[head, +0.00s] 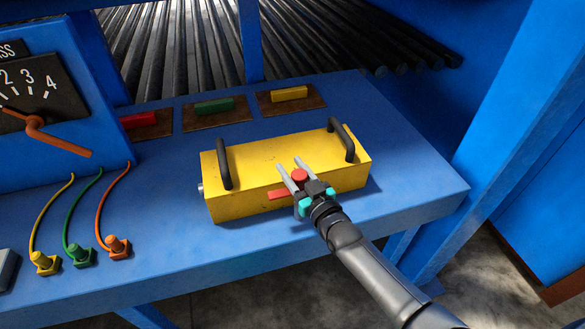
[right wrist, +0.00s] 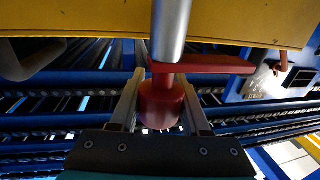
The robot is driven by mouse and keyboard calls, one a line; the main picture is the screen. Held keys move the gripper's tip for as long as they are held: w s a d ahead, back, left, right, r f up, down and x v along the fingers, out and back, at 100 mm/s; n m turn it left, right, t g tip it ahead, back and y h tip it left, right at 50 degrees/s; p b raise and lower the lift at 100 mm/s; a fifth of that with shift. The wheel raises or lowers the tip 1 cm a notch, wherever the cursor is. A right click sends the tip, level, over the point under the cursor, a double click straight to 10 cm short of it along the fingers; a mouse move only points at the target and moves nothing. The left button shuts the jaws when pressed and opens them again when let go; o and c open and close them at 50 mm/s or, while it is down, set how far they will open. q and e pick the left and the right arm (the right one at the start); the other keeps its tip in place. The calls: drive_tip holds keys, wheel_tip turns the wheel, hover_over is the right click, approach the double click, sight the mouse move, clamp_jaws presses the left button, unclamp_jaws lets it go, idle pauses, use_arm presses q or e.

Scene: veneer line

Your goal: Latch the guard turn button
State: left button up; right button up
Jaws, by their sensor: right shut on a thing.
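The guard is a long yellow box (head: 240,170) with two black handles, on the blue bench. The turn button is a red knob (head: 300,175) with a flat red bar, at the box's near side. In the head view the bar (head: 279,194) points left, roughly along the box's long side. In the right wrist view the knob (right wrist: 160,103) sits between the two fingers of my right gripper (right wrist: 160,100), below the bar (right wrist: 205,64) and a silver post (right wrist: 170,28). My right gripper is shut on the knob. My left gripper is not in view.
Red (head: 138,120), green (head: 214,105) and yellow (head: 289,93) blocks sit on brown plates behind the box. Yellow (head: 45,263), green (head: 78,255) and orange (head: 117,246) plugs with cables stand at left, below a dial panel (head: 40,90). Bench right of the box is clear.

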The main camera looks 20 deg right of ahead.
clamp_jaws()
idle(0.9)
